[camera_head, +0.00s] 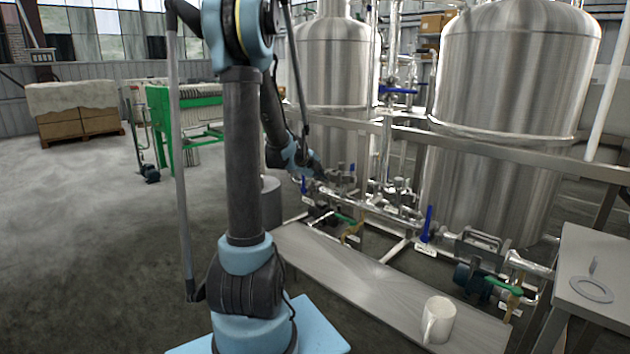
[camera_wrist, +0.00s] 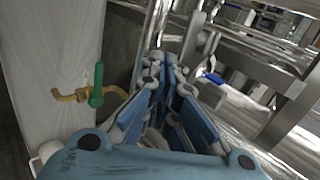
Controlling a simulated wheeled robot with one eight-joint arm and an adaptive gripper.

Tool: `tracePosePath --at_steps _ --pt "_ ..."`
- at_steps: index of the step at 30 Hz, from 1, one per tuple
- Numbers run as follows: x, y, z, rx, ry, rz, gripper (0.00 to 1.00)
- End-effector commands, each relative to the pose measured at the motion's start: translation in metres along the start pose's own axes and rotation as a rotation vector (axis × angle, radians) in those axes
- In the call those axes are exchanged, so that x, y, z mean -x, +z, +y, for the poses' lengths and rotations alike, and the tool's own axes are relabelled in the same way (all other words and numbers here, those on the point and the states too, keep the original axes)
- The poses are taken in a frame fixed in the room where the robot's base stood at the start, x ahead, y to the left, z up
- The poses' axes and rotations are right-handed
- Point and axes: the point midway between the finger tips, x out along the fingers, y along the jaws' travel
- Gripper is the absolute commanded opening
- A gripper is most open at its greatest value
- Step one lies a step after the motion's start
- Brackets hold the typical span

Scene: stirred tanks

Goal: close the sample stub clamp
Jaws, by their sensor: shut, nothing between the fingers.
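My gripper (camera_head: 316,172) is at the end of my arm, low among the pipework below the left steel tank. In the wrist view my gripper (camera_wrist: 163,68) has its blue-padded fingers brought together, with nothing seen between them. Metal fittings (camera_head: 341,178) sit on the pipe just right of my gripper in the head view. I cannot tell which fitting is the sample stub clamp, or whether it is open. A brass sample valve with a green handle (camera_wrist: 98,86) stands left of my fingers in the wrist view, apart from them.
Two steel tanks, left (camera_head: 335,65) and right (camera_head: 510,110), stand behind a metal rail (camera_head: 480,148). Blue-handled valves (camera_head: 427,224) rise from the pipes. Open floor (camera_head: 80,240) lies at left.

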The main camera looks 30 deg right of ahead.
Motion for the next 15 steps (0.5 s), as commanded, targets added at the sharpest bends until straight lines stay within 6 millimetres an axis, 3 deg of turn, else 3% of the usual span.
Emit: tracePosePath --at_steps 15 --pt "-0.0099 -0.0002 -0.0094 0.001 0.0 0.0 0.0"
